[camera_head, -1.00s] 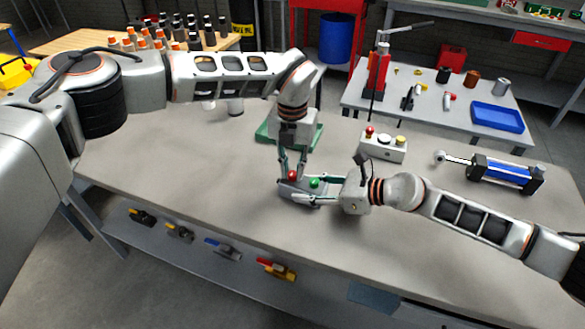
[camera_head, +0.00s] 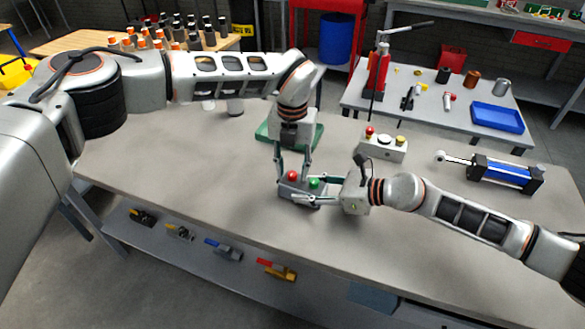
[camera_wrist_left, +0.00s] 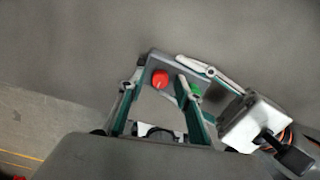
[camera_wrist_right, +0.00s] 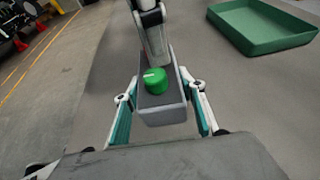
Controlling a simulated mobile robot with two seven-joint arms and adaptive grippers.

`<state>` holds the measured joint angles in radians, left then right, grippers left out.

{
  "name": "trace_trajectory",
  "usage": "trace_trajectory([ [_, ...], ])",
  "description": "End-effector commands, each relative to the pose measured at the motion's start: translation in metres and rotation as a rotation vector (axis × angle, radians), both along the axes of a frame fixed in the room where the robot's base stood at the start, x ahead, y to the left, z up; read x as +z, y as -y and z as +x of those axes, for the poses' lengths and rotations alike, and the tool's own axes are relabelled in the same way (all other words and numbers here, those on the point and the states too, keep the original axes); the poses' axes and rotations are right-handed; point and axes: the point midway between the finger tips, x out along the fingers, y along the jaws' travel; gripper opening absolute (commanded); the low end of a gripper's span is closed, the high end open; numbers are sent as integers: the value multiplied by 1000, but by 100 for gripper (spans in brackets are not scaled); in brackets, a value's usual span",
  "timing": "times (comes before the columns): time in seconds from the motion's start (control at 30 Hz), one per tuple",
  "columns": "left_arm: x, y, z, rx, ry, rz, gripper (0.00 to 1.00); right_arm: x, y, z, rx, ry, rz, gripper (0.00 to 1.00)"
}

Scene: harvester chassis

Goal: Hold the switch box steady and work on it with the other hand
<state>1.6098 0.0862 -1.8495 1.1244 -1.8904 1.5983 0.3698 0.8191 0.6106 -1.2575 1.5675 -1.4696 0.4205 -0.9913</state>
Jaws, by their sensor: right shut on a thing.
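The switch box (camera_head: 300,190) is a small grey box with a red knob (camera_head: 292,176) and a green knob (camera_head: 314,183) on top. It is at the middle of the workbench. My right gripper (camera_head: 305,198) comes from the right, its fingers along both long sides of the box, as the right wrist view (camera_wrist_right: 160,108) shows. My left gripper (camera_head: 292,172) is above the box, pointing down. Its fingers are apart on either side of the red knob, which also shows in the left wrist view (camera_wrist_left: 160,78). Whether a finger touches the box is unclear.
A green tray (camera_head: 264,132) lies behind my left gripper. A pale box with several knobs (camera_head: 383,149) and a blue cylinder (camera_head: 505,173) stand to the right on the workbench (camera_head: 190,190). The bench's left part is mostly clear. A side table with a blue tray (camera_head: 497,117) is behind.

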Motion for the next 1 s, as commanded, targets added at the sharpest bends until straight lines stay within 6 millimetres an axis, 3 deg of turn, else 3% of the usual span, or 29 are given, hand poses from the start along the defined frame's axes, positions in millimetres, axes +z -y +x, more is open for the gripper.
trace_trajectory([
  [0.23,14,0,1,0,1,1,34,-1,0,-1,0,-2,0,1],
  [0.7,102,0,1,0,3,-1,34,-1,0,-1,0,-2,0,1],
  [1.0,120,0,0,-1,0,0,34,-1,0,-1,0,-2,0,1],
])
